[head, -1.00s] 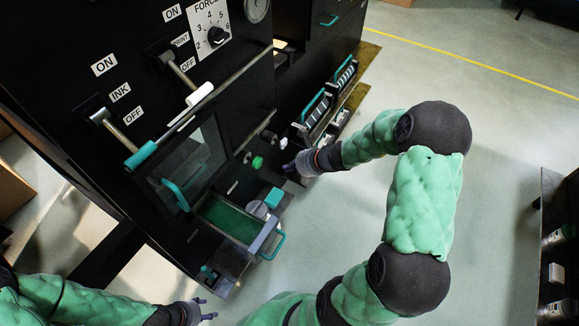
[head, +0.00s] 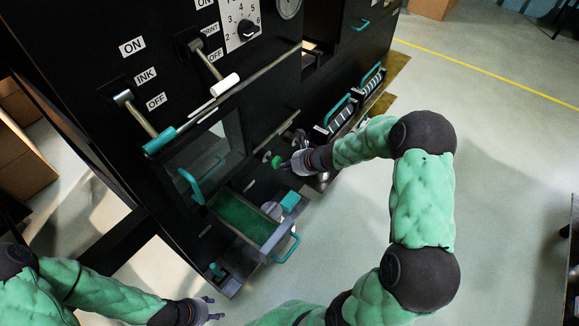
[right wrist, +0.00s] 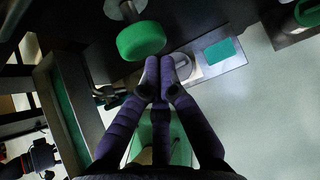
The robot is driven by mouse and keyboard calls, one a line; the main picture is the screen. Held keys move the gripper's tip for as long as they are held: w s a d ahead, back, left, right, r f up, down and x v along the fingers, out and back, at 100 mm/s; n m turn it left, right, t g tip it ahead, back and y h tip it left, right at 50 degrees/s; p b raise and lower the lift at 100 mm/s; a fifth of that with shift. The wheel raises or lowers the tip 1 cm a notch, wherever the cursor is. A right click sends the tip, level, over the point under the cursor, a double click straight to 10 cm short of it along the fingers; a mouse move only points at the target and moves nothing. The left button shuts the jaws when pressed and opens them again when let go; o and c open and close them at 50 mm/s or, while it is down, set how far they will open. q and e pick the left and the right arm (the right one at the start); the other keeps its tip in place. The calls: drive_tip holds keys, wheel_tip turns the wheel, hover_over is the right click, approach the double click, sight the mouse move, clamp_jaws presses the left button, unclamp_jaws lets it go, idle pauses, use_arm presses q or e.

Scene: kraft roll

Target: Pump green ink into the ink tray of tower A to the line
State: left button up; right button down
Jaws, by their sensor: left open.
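The ink tray (head: 270,246) is pulled out low on the black tower, with green ink on its floor. It also shows at the left of the right wrist view (right wrist: 86,84). No fill line can be made out. A round green knob (head: 276,161) on a metal stem sticks out of the tower above the tray; it is large in the right wrist view (right wrist: 141,40). My right gripper (head: 287,165) has its fingers together just beside the knob, empty; contact cannot be told. My left gripper (head: 213,310) is open and empty, low at the front, left of the tray.
The INK lever (head: 136,112) and print lever (head: 207,62) are on the tower's face. A clear guard (head: 204,158) with a teal handle stands above the tray. A teal block (head: 292,199) sits beside the tray. Open floor (head: 500,170) lies to the right.

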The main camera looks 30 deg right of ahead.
sight(280, 160)
drive_tip(key=shift+w, duration=0.1)
use_arm(q)
drive_tip(key=shift+r, duration=0.15)
use_arm(e)
drive_tip(key=shift+w+a, duration=0.35)
drive_tip(key=shift+w, duration=0.45)
drive_tip(key=shift+w+a, duration=0.3)
drive_tip(key=shift+w, duration=0.45)
